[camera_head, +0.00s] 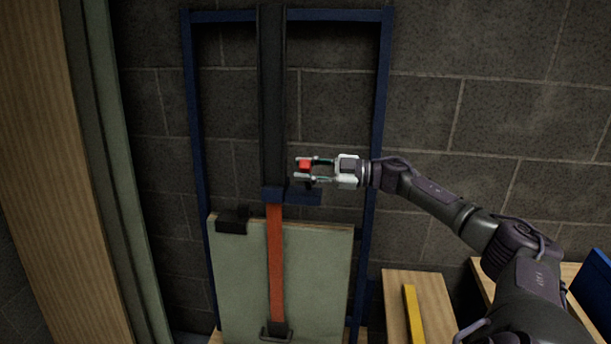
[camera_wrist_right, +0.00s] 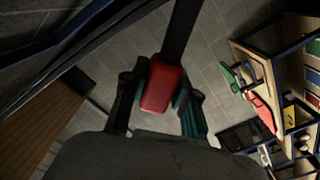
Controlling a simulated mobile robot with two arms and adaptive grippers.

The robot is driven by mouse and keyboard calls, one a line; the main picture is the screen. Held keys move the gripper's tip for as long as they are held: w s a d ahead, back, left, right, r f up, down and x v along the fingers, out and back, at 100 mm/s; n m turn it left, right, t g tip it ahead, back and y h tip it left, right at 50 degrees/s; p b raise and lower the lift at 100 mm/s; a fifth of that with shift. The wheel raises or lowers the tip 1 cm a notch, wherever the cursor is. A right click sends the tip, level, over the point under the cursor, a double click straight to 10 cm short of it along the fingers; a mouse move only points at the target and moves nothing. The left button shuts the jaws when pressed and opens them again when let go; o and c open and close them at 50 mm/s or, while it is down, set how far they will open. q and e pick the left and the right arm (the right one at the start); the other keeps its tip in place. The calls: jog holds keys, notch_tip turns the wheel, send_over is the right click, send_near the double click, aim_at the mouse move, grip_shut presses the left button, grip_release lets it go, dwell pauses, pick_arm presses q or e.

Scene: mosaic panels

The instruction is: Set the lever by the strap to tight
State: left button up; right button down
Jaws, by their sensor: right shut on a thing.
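The lever has a red handle (camera_head: 304,166) and stands just right of the dark vertical post, above a small dark blue bracket (camera_head: 305,196). My right gripper (camera_head: 306,171) reaches in from the right and is shut on the red handle. In the right wrist view the red handle (camera_wrist_right: 161,84) sits between the two fingers of the right gripper (camera_wrist_right: 160,98), with a dark bar running up from it. The orange strap (camera_head: 275,262) hangs from the bracket down across a pale green panel (camera_head: 315,270) to a dark buckle (camera_head: 277,331). My left gripper is not in view.
A dark blue frame (camera_head: 381,90) stands against the grey block wall. A dark clamp (camera_head: 232,222) sits on the panel's top edge. A wooden board (camera_head: 440,290) with a yellow bar (camera_head: 412,315) lies at lower right. A tall wooden panel (camera_head: 50,120) stands at left.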

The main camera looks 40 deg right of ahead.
jog(key=shift+s+a+f+n+b, duration=0.35)
jog(key=shift+a+f+n+b, duration=0.25)
jog(key=shift+n, duration=0.3)
jog(key=shift+d, duration=0.15)
jog(key=c, duration=0.9)
grip_release()
jog(key=v, duration=1.2)
jog(key=shift+s+r, duration=0.1)
